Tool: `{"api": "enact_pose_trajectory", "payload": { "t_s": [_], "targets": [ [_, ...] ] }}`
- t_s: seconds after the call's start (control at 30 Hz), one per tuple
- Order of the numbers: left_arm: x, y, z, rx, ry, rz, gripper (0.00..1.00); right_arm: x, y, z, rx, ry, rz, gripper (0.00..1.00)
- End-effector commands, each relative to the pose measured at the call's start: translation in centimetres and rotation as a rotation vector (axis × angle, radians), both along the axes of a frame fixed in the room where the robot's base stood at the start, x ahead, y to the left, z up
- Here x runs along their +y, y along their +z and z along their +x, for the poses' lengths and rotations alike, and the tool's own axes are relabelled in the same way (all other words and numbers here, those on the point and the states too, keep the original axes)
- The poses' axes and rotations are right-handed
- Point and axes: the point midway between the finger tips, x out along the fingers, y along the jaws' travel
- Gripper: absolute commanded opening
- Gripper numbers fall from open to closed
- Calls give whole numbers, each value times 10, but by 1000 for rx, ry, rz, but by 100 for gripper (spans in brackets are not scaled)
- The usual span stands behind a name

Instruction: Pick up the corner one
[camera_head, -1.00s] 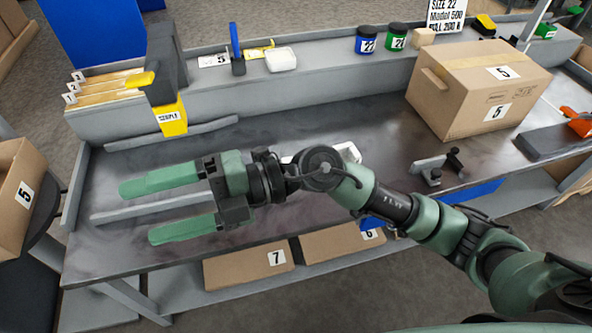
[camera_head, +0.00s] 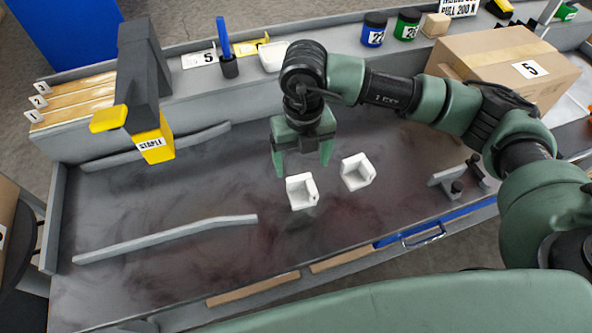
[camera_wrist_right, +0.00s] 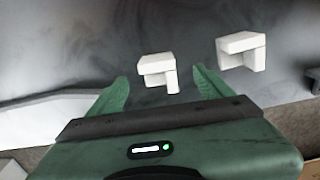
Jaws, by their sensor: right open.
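Two small white angled pieces lie apart on the dark bench top: a left white piece (camera_head: 298,194) and a right white piece (camera_head: 357,174). Both look corner-like; I cannot tell for sure which one is the corner one. My right gripper (camera_head: 302,168) points down, open and empty, just behind the left piece in the head view. In the right wrist view, the left white piece (camera_wrist_right: 154,68) shows between and beyond the open fingertips, and the right white piece (camera_wrist_right: 242,50) lies right of them. No contact shows. My left gripper is out of view.
A grey angled rail (camera_head: 165,240) lies on the bench to the left. A yellow and dark stapling post (camera_head: 143,80) stands at the back left. A cardboard box (camera_head: 520,65) and a dark bracket (camera_head: 450,182) are at the right. The bench front centre is clear.

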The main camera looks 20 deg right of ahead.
Motion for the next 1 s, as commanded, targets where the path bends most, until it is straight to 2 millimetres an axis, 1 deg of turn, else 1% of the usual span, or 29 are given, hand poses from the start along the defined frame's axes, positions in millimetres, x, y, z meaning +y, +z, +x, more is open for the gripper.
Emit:
{"api": "enact_pose_trajectory", "payload": {
  "t_s": [0.2, 0.37, 0.63, 0.7, 0.9, 0.97, 1.0],
  "targets": [
    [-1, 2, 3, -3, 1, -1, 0, 0, -22, -1, 3, -1, -4, 80],
    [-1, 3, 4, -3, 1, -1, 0, 2, -34, -1, 1, 1, -2, 80],
    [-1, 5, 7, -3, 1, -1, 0, 5, -73, -3, 3, 0, -2, 80],
    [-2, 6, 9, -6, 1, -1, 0, 5, -77, -2, 1, 0, -1, 80],
    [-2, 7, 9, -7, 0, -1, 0, 5, -77, -2, 0, 1, 0, 80],
    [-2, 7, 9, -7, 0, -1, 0, 5, -77, -2, 0, 1, 0, 63],
    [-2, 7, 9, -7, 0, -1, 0, 5, -77, -2, 0, 1, 0, 52]
  ]
}}
